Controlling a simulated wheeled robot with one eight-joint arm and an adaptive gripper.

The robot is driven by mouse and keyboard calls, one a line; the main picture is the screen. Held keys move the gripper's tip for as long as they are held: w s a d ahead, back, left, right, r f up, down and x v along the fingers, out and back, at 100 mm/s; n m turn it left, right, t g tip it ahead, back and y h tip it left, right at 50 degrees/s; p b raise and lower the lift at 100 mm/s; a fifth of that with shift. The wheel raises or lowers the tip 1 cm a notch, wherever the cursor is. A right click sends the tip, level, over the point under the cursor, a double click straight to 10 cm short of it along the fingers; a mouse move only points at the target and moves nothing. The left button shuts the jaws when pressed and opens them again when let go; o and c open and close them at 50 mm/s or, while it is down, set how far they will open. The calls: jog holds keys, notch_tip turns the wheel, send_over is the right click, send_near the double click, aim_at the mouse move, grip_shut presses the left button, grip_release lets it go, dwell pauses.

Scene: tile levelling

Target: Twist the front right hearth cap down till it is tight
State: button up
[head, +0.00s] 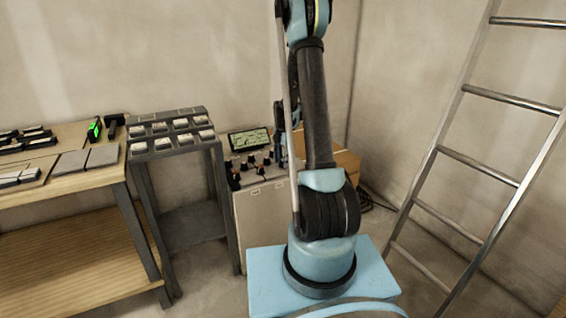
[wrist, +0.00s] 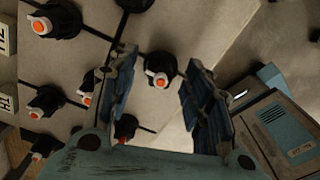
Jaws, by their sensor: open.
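Several black caps with orange and white centres stand on a pale tiled top; in the wrist view one cap (wrist: 160,68) shows between the fingertips of my gripper (wrist: 161,62). The fingers are open and apart from that cap on both sides, as far as I can see. I cannot tell for sure which cap is the front right hearth one. In the head view the caps (head: 246,163) are small on top of a pale cabinet (head: 262,222), and my arm hides its right part.
Other caps (wrist: 55,20) stand close by at the left in the wrist view, along dark joints. A blue-grey box (wrist: 278,125) lies at right. In the head view, a small screen (head: 249,140) stands behind the caps, a grey rack (head: 173,147) at left and a ladder (head: 480,160) at right.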

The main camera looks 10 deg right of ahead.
jog(key=shift+f, duration=0.35)
jog(key=shift+c, duration=0.2)
jog(key=c, duration=1)
jog(key=shift+c, duration=0.2)
